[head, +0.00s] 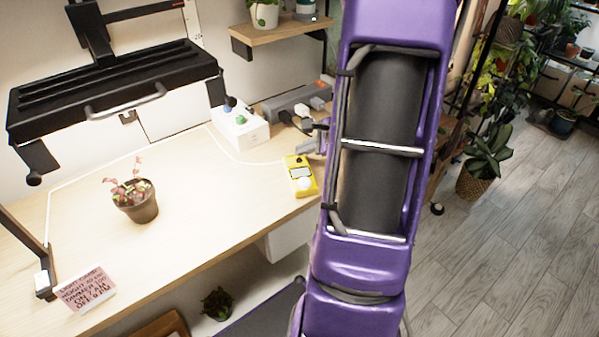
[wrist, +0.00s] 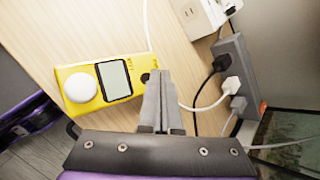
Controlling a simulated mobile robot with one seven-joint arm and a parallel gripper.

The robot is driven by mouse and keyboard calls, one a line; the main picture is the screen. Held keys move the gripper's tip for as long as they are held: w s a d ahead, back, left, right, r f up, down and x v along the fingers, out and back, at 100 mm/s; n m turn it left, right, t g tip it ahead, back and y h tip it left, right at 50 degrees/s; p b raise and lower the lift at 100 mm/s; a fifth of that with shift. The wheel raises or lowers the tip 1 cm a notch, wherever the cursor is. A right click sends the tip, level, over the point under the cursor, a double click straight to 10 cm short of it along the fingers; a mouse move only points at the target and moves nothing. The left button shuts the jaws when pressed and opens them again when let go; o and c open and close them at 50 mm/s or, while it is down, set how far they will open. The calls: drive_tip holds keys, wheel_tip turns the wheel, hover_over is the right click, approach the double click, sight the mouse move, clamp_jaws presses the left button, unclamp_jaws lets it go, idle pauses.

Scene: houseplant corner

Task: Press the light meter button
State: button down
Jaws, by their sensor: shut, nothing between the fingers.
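The yellow light meter (head: 302,185) lies on the wooden desk, just left of my arm in the head view. In the wrist view the light meter (wrist: 72,76) shows a white dome (wrist: 82,88), a grey screen and a small dark round button (wrist: 145,77) at its right end. My gripper (wrist: 160,74) is shut and empty. Its fingertips appear right beside the button in the wrist view and hide part of that end. I cannot tell whether they touch it. In the head view my gripper (head: 308,149) is mostly hidden by my arm.
A white box with coloured knobs (head: 240,130) and a grey power strip (wrist: 234,70) with plugs and cords stand behind the meter. A potted plant (head: 137,211) and a pink note (head: 86,291) are at left. The desk between is clear.

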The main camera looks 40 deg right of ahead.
wheel_tip(320, 180, up, 6)
drive_tip(key=p, duration=0.4)
idle(0.3)
idle(0.5)
